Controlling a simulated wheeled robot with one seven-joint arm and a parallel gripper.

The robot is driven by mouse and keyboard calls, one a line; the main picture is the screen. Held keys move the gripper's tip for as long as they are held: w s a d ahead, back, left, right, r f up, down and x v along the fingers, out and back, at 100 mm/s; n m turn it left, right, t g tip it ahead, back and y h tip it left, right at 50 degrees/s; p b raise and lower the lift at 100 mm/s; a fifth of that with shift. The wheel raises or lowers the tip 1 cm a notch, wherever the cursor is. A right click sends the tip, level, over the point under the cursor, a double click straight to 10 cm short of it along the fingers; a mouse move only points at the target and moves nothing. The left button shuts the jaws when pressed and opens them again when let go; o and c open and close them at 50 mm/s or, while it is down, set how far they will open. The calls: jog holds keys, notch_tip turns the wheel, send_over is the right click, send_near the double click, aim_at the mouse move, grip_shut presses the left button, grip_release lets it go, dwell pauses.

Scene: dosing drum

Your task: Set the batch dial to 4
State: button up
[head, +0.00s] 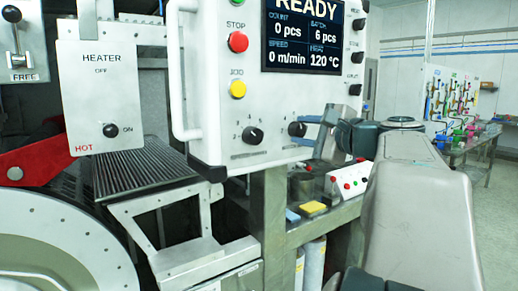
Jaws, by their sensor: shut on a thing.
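The control panel (215,60) hangs at upper centre with two black dials low on its face. The left dial (252,134) is in clear view with numbers around it. The right dial (296,129) is partly covered by my gripper (305,130), whose blue-grey fingers come in from the right and are shut on it. No label naming either dial as the batch dial is readable, and the right dial's pointer cannot be made out. The screen (312,36) reads READY, batch 6 pcs, count 0 pcs, speed 0 m/min, 120 °C.
A red STOP button (238,42) and a yellow JOG button (238,89) sit above the left dial. Small black switches (357,56) line the panel's right edge. A heater box (100,95) hangs at left. A workbench (480,140) stands at far right.

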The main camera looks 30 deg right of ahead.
jog(key=n+b, duration=0.4)
jog(key=shift+f, duration=0.3)
jog(key=shift+r+n+b, duration=0.15)
jog(key=shift+n+b, duration=0.95)
jog(key=shift+b, duration=0.05)
jog(key=o, duration=1)
jog(key=shift+h, duration=0.3)
jog(key=s, duration=0.9)
jog(key=s+d+r, duration=0.1)
jog(key=s, duration=0.3)
jog(key=shift+s, duration=0.4)
